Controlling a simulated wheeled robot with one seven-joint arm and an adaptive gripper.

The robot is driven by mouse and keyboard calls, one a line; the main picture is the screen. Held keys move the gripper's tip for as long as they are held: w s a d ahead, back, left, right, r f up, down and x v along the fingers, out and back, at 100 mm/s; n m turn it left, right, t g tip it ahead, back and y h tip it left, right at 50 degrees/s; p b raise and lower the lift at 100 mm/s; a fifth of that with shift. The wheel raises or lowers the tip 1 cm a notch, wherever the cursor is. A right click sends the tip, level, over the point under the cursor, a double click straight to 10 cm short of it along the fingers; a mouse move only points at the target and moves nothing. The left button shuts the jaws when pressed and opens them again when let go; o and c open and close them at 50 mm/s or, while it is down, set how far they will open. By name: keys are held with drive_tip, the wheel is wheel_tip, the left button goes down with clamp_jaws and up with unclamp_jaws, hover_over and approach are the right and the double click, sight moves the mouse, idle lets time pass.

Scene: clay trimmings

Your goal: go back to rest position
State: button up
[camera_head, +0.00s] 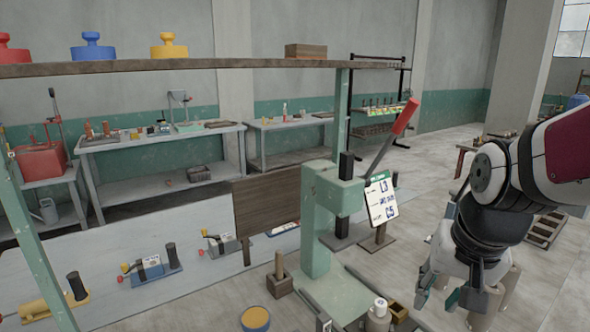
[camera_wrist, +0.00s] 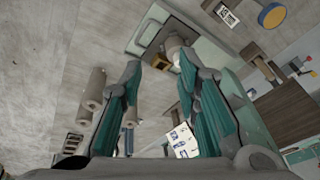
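My gripper (camera_head: 438,291) hangs at the right side of the head view, in front of and to the right of the green press (camera_head: 323,220). In the wrist view its two fingers (camera_wrist: 158,95) stand well apart, with nothing held between them. The press has a raised lever with a red grip (camera_head: 405,116).
A shelf (camera_head: 200,64) holds red, yellow and blue knobbed pieces and a brown block (camera_head: 306,51). A dark wooden board (camera_head: 266,205) stands left of the press. Small clamps (camera_head: 150,268) lie on the pale surface. Rolls (camera_wrist: 96,90) stand near my gripper. Open floor lies behind.

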drive_tip(key=s+a+r+n+t, duration=0.2)
drive_tip(key=s+r, duration=0.4)
drive_tip(key=s, duration=0.5)
drive_tip(key=a+n, duration=0.1)
drive_tip(key=n, duration=0.1)
drive_tip(key=shift+r+n, duration=0.2)
drive_tip(key=shift+n, duration=0.1)
drive_tip(key=shift+a, duration=0.1)
idle(1.0)
